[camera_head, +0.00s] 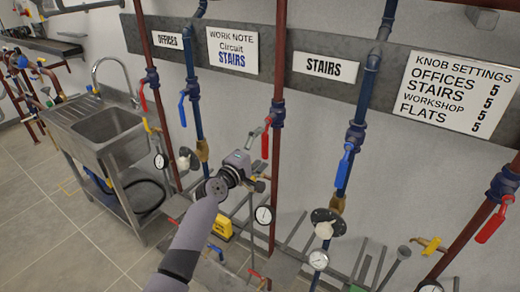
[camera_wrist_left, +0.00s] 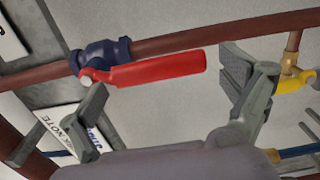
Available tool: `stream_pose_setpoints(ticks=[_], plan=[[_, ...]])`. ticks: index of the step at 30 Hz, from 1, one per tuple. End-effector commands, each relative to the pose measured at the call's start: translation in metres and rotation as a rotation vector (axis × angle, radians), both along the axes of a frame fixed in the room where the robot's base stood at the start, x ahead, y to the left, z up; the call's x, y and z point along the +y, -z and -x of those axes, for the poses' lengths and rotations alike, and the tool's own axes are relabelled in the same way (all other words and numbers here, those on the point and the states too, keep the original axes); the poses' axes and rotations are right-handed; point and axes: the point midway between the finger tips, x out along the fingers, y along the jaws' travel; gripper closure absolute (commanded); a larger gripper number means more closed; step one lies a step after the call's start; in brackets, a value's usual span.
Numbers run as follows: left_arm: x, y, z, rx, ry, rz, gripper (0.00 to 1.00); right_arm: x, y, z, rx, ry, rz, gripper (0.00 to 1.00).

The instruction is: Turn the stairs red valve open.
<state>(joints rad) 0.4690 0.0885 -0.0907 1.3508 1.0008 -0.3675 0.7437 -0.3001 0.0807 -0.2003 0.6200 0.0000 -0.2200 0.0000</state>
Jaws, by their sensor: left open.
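The stairs red valve is on the dark red pipe left of the STAIRS sign (camera_head: 331,68). Its red lever (camera_head: 265,144) hangs downward close along that pipe in the head view. In the wrist view the red lever (camera_wrist_left: 155,69) extends right from the dark blue valve body (camera_wrist_left: 100,57), nearly in line with the pipe. My left gripper (camera_head: 257,152) is open at this lever. In the wrist view the open left gripper (camera_wrist_left: 168,98) has one finger near the valve body and the other beyond the lever's free end. Contact cannot be told. My right gripper is not in view.
A blue pipe with a blue lever (camera_head: 344,168) stands to the right, another blue lever (camera_head: 182,108) to the left. Gauges, including one gauge (camera_head: 264,214), and a yellow lever (camera_wrist_left: 296,82) lie below the valve. A sink (camera_head: 105,125) stands at left.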

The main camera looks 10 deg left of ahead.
Motion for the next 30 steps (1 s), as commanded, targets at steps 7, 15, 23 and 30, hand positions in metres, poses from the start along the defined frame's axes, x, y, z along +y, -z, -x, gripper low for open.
stream_pose_setpoints(ticks=[7,15,23,30], plan=[[0.006,0.001,0.014,0.0,-0.001,-0.001,0.04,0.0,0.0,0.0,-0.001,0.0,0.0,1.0],[0.022,0.001,0.063,0.0,-0.001,-0.001,0.04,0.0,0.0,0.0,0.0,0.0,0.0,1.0],[0.036,0.0,0.103,-0.001,0.0,-0.002,0.04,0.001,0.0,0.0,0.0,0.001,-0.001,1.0],[0.04,-0.001,0.114,-0.001,0.001,-0.001,0.04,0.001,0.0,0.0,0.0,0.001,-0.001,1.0]])
